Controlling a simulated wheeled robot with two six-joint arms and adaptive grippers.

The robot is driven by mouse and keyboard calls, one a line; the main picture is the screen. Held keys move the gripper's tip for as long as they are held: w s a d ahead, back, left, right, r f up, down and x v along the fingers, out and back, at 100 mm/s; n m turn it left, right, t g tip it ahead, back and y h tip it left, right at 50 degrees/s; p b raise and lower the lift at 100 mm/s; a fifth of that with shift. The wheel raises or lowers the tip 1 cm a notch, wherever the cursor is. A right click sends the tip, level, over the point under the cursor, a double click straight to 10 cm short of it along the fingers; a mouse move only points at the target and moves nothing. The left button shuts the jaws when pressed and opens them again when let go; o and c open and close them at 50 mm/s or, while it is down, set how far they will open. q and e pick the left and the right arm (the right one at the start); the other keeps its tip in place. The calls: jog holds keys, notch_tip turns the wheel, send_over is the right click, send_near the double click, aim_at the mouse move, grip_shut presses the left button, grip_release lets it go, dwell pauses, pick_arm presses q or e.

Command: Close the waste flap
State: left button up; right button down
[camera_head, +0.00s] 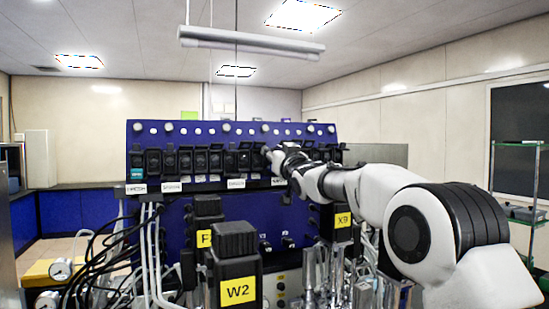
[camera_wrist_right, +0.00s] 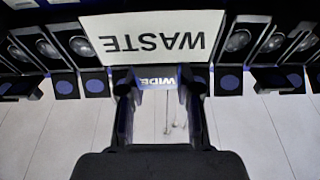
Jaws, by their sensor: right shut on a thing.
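My right gripper (camera_head: 268,153) reaches from the right to the front of the blue bioreactor panel (camera_head: 225,205), at the row of black pump heads. The white WASTE label (camera_wrist_right: 152,37) shows upside down just beyond the fingertips. The flap's full shape and angle are hidden, so I cannot tell how far open it is. My left gripper is not in view.
Other pump heads (camera_wrist_right: 238,40) with black flaps stand close on both sides of the fingers. Black blocks marked W2 (camera_head: 237,270) and X9 (camera_head: 343,220) stick out below the panel. Cables and tubes (camera_head: 120,265) hang at the left.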

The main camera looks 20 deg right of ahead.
jog(key=c, duration=1.2)
grip_release()
jog(key=shift+o, duration=0.4)
jog(key=shift+w+f, duration=0.15)
jog(key=shift+w, duration=0.2)
jog(key=v, duration=1.2)
jog(key=shift+f, duration=0.1)
